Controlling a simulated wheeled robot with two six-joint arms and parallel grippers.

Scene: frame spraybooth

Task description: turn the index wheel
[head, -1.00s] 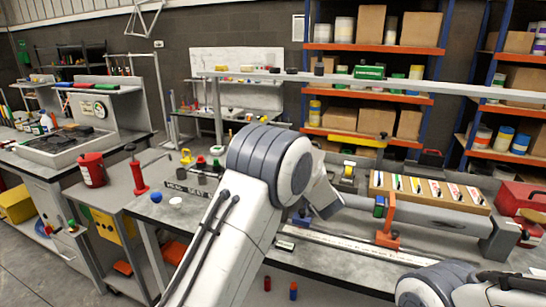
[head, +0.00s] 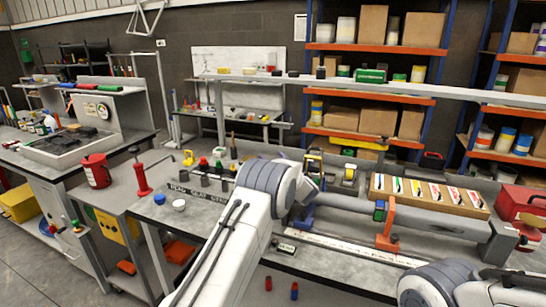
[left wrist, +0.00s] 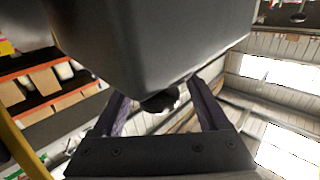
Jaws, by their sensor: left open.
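I cannot clearly make out the index wheel in the head view. My left arm reaches over the bench there, and its wrist hides the area behind it. My left gripper is open in the left wrist view (left wrist: 160,92), with its two dark fingers apart. A small dark rounded knob (left wrist: 160,99) shows between the fingers, below a large dark block (left wrist: 150,45). I cannot tell whether the fingers touch the knob, or whether it belongs to the wheel. My right arm shows at the lower right of the head view, but its gripper is out of view.
A grey tube (head: 430,220) runs along the bench behind an orange upright (head: 387,232). A tray of coloured markers or cards (head: 430,193) lies behind it. A red box (head: 518,205) stands at the right. Small dark cylinders and a red hand tool (head: 141,178) stand left of my arm.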

